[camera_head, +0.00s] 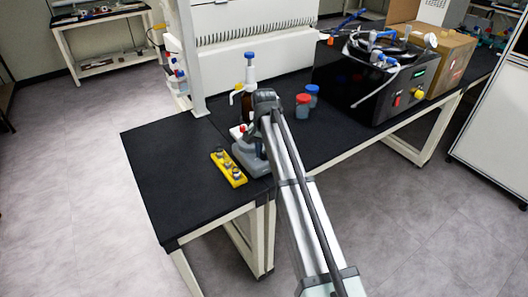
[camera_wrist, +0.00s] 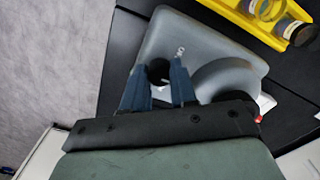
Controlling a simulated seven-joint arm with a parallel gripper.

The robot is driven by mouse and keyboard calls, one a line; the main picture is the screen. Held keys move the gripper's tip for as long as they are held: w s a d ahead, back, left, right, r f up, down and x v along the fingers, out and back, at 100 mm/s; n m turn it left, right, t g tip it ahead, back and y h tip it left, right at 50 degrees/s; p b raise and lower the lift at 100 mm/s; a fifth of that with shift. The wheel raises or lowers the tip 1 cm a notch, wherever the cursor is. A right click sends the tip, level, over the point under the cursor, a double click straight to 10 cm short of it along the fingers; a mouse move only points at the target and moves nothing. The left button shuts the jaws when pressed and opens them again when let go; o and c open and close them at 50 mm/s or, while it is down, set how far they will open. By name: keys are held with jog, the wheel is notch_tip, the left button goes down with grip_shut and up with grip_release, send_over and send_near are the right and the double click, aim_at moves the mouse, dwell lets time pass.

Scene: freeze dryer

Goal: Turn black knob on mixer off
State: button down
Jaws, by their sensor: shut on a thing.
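The mixer (camera_head: 247,157) is a small grey device on the black bench, partly hidden behind my arm in the head view. In the wrist view its grey body (camera_wrist: 168,32) fills the middle, with a round grey part (camera_wrist: 222,80) at right. The black knob (camera_wrist: 158,72) is on its sloped face, beside small white lettering. My gripper (camera_wrist: 160,76) has its two blue fingers on either side of the knob, shut on it. In the head view my gripper is hidden behind my arm.
A yellow rack (camera_head: 229,168) with several small vials stands left of the mixer. Behind are a brown bottle with a blue-topped dispenser (camera_head: 249,72) and red-capped (camera_head: 303,105) and blue-capped (camera_head: 312,95) containers. A black machine (camera_head: 365,90) stands right. The bench's left end is clear.

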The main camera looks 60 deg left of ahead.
aim_at(264, 153)
jog(key=n, duration=0.5)
jog(key=shift+n, duration=0.4)
jog(key=n, duration=0.5)
jog(key=shift+n, duration=0.7)
jog(key=c, duration=0.9)
grip_release()
notch_tip(264, 153, up, 14)
jog(key=shift+f, duration=0.1)
